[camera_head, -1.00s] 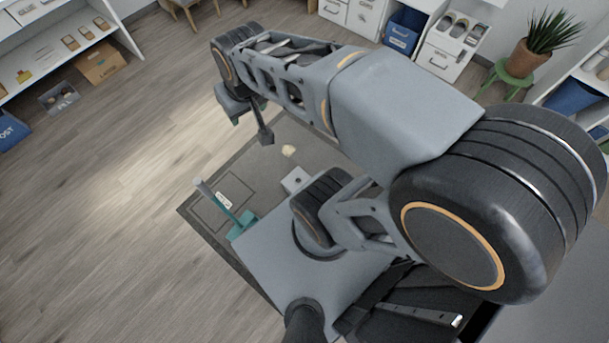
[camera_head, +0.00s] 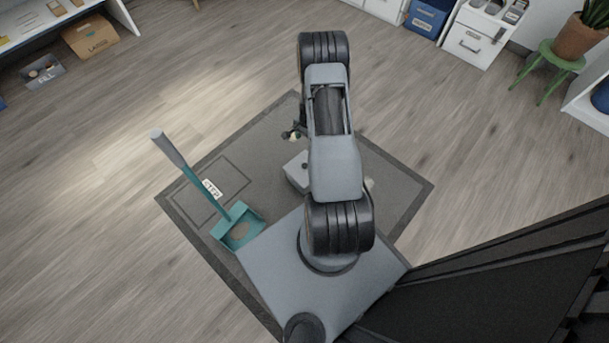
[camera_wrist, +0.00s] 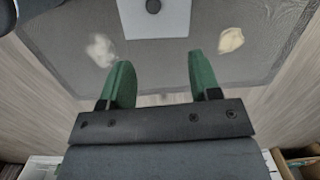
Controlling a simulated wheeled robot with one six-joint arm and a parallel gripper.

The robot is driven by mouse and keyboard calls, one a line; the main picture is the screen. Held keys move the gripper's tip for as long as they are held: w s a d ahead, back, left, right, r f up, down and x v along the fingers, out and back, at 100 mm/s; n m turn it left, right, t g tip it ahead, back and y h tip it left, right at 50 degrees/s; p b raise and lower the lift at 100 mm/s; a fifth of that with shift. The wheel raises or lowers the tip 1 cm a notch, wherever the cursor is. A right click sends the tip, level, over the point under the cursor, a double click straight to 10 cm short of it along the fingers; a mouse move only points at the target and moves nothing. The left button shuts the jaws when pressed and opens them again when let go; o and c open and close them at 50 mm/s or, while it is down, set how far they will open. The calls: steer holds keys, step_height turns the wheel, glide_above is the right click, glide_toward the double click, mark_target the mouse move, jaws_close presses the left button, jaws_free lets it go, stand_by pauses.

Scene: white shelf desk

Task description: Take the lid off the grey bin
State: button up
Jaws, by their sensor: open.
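The grey bin (camera_head: 295,174) appears as a small light grey box on the dark mat, partly behind my arm in the head view. Its flat top, apparently the lid, carries a dark knob. In the wrist view the lid (camera_wrist: 172,25) is at the top edge, cut off by the frame, with the round dark knob (camera_wrist: 153,6) on it. My gripper (camera_wrist: 160,62) has two green fingers spread apart with nothing between them. Their tips show just below the lid's edge in that view, apart from the knob. In the head view my arm mostly hides the gripper.
A teal dustpan (camera_head: 238,227) with a long handle is left on the mat (camera_head: 398,190). In the wrist view a whitish scrap (camera_wrist: 101,49) and a beige scrap (camera_wrist: 231,40) flank the bin. A black panel (camera_head: 510,285) fills the lower right.

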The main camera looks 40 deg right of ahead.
steer(key=b, duration=0.4)
glide_above(305, 165)
steer(key=d, duration=0.1)
steer(key=shift+m, duration=0.4)
step_height(305, 165, down, 12)
steer(key=shift+w+r, duration=0.15)
steer(key=shift+r, duration=0.05)
steer(key=shift+a+f+b, duration=0.15)
steer(key=shift+f+b, duration=0.35)
steer(key=shift+f, duration=0.5)
steer(key=shift+a+f+b, duration=0.2)
steer(key=shift+f+b, duration=0.3)
steer(key=shift+f, duration=0.55)
steer(key=shift+a+f+b, duration=0.15)
steer(key=shift+f+b, duration=0.35)
steer(key=shift+f, duration=0.5)
steer(key=shift+c, duration=0.3)
steer(key=shift+r, duration=0.1)
steer(key=c, duration=0.9)
